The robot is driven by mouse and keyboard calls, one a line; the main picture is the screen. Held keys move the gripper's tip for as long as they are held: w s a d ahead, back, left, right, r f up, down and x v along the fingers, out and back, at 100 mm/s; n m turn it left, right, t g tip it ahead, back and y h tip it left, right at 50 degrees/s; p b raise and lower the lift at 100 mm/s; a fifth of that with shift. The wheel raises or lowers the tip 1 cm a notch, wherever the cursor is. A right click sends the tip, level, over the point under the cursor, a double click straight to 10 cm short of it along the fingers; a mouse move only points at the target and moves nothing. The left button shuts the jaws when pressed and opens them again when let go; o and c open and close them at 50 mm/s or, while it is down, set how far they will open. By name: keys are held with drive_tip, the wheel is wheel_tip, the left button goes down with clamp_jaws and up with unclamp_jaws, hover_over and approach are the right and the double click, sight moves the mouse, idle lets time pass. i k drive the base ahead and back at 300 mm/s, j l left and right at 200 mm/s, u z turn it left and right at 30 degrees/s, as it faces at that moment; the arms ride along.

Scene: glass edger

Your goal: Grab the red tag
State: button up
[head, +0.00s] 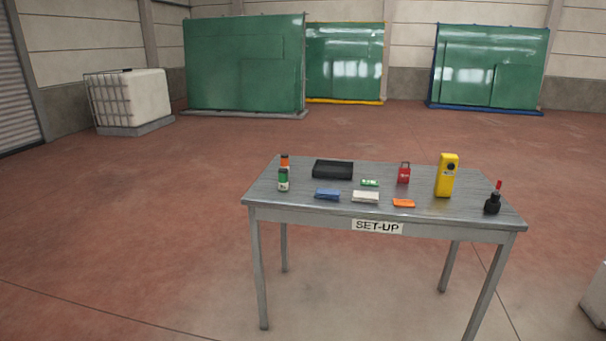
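The red tag (403,174) stands upright on the grey set-up table (300,201), right of the table's middle and toward its back. It has a dark loop at its top and small pale markings on its face. Its surroundings on the table are open, with a small gap to the things beside it. My gripper does not show in the head view.
A yellow device (446,176) stands right of the tag, a green-and-white item (369,183) lies left, and an orange item (403,203) lies in front. A black tray (332,169), bottles (283,179), cloths (365,197) and a dark red-topped item (492,204) share the table.

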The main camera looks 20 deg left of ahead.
sight(404, 173)
drive_tip(key=u, duration=0.3)
drive_tip(key=i+j+z, duration=0.45)
drive_tip(key=i+j, duration=0.25)
drive_tip(key=i+j+z, duration=0.2)
drive_tip(key=i+j, duration=0.2)
drive_tip(key=i+j+z, duration=0.25)
drive_tip(key=i+j, duration=0.15)
drive_tip(key=i+j+z, duration=0.2)
drive_tip(key=j, duration=0.45)
drive_tip(key=i, duration=0.1)
